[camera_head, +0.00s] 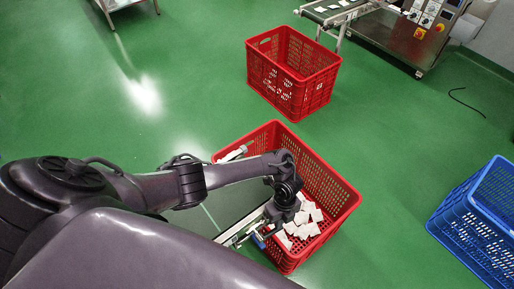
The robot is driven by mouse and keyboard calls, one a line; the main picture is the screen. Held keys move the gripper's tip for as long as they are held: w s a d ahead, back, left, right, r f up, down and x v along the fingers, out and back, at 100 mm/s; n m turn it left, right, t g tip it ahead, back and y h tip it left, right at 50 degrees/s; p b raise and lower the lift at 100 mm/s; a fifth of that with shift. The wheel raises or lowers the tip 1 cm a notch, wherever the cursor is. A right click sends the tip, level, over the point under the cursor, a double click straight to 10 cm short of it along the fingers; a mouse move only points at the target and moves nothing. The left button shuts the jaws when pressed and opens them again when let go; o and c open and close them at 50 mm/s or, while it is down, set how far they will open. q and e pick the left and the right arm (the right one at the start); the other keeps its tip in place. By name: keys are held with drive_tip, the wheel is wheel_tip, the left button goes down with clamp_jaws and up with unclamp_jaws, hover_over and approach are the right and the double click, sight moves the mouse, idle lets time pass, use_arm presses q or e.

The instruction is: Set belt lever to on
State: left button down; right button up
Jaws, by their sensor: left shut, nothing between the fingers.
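My left arm reaches in from the left, and my left gripper (270,226) points down, shut and empty. It is beside the end of a narrow metal conveyor belt (238,228), at the near-left side of a red crate (335,180). Much of the belt is hidden under my arm. A small blue part (258,241) shows close to the fingertips. I cannot make out the belt lever or its setting, nor whether the fingers touch anything. Several white teabag packets (303,222) lie in the red crate. My right gripper is not in view.
Another red crate (293,72) stands farther back. A blue crate (480,220) stands at the right edge. A packing machine with a control panel (432,22) and a second conveyor (333,12) are at the top right. Green floor between them is open.

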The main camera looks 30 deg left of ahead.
use_arm(q)
drive_tip(key=shift+r, duration=0.15)
drive_tip(key=w+r, duration=0.2)
drive_tip(key=r, duration=0.1)
drive_tip(key=w+r+p, duration=0.1)
drive_tip(key=w+r, duration=0.2)
drive_tip(key=r, duration=0.1)
drive_tip(key=w+r+p, duration=0.1)
drive_tip(key=w+r, duration=0.1)
drive_tip(key=r, duration=0.2)
drive_tip(key=shift+w+d, duration=0.15)
drive_tip(key=shift+d, duration=0.1)
